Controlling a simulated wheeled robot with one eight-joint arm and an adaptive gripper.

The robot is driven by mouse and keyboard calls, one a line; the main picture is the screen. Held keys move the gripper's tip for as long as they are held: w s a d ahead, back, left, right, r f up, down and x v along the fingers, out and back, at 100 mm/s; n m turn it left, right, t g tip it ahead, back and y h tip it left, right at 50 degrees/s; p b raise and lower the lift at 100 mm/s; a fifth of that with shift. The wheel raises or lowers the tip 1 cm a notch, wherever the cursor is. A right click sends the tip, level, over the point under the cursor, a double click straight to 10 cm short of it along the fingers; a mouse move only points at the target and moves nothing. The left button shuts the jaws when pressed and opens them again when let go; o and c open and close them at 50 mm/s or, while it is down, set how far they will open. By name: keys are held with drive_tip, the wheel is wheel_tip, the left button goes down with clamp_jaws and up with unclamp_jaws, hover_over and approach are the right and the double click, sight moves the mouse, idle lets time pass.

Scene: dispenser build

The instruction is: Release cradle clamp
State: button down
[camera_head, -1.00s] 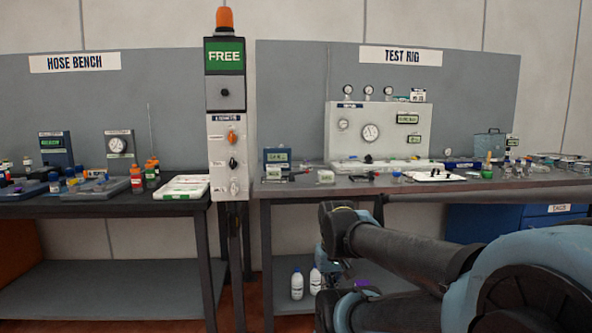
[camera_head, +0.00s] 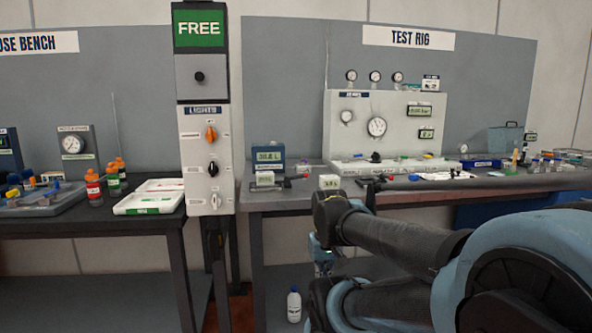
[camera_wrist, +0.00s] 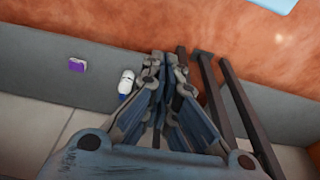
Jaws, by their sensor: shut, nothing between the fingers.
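My gripper (camera_wrist: 165,72) is in the wrist view, its fingers drawn together with nothing between them. In the head view my folded arm fills the lower right, in front of the test rig bench (camera_head: 275,200), and hides part of it. I cannot make out the cradle clamp for certain. Small dark and red fittings (camera_head: 297,181) lie on the bench beside a blue display box (camera_head: 268,158). A white box (camera_head: 329,182) stands near them. My gripper is below bench height and touches none of these.
The light column (camera_head: 207,150) with its FREE sign stands between the two benches. The hose bench (camera_head: 60,224) is at left with a white-and-green tray (camera_head: 150,197). A gauge panel (camera_head: 385,130) stands on the rig bench. A white bottle (camera_head: 294,305) is on the lower shelf.

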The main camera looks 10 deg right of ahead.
drive_tip(key=shift+w+d, duration=0.2)
drive_tip(key=shift+w, duration=0.25)
drive_tip(key=w+r, duration=1.7)
drive_tip(key=r, duration=0.1)
drive_tip(key=w+r, duration=0.4)
drive_tip(key=w, duration=0.4)
drive_tip(key=w+r+t, duration=0.1)
drive_tip(key=w+r, duration=0.2)
drive_tip(key=w, duration=0.6)
drive_tip(key=w+r, duration=0.4)
drive_tip(key=w, duration=0.5)
drive_tip(key=shift+w+d+r+m, duration=0.15)
drive_tip(key=shift+d+r+m, duration=0.15)
drive_tip(key=shift+r, duration=0.05)
drive_tip(key=shift+f, duration=0.1)
